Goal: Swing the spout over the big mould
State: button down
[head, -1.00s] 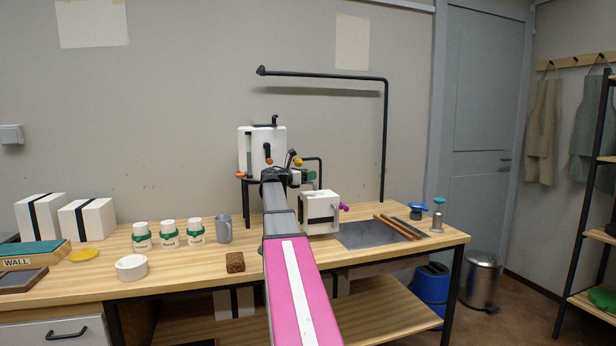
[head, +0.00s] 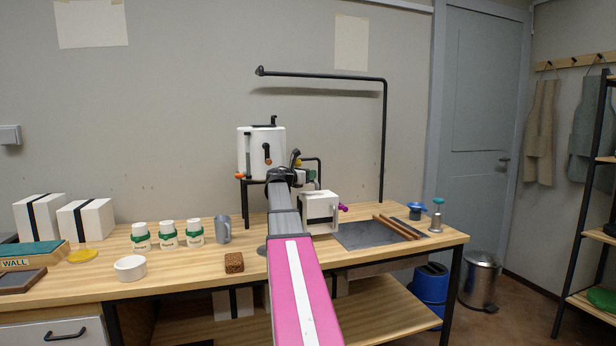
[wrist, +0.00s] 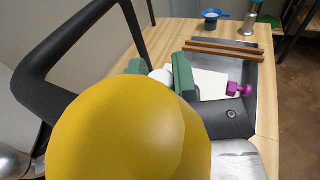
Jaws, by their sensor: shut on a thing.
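A white tank (head: 258,152) with a black top handle stands on a black stand at the back of the bench. My gripper (wrist: 160,72) has green fingers closed on a small white round piece, partly hidden by a large yellow ball (wrist: 125,130). A white block (head: 320,204) with a purple knob (wrist: 238,89) sits just below and right. Two strapped white moulds (head: 85,220) stand far left. I cannot tell which is the big mould.
A grey slab (head: 365,236) with brown sticks (head: 398,228) lies right of the white block. Green-and-white jars (head: 167,235), a grey mug (head: 222,229), a white bowl (head: 130,268) and a brown cube (head: 234,262) stand on the left. A tall black pipe (head: 384,130) rises behind.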

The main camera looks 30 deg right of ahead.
jog(key=c, duration=0.9)
grip_release()
jog(key=shift+c, duration=0.2)
jog(key=s+a, duration=0.2)
jog(key=a, duration=0.8)
jog(key=shift+a, duration=0.35)
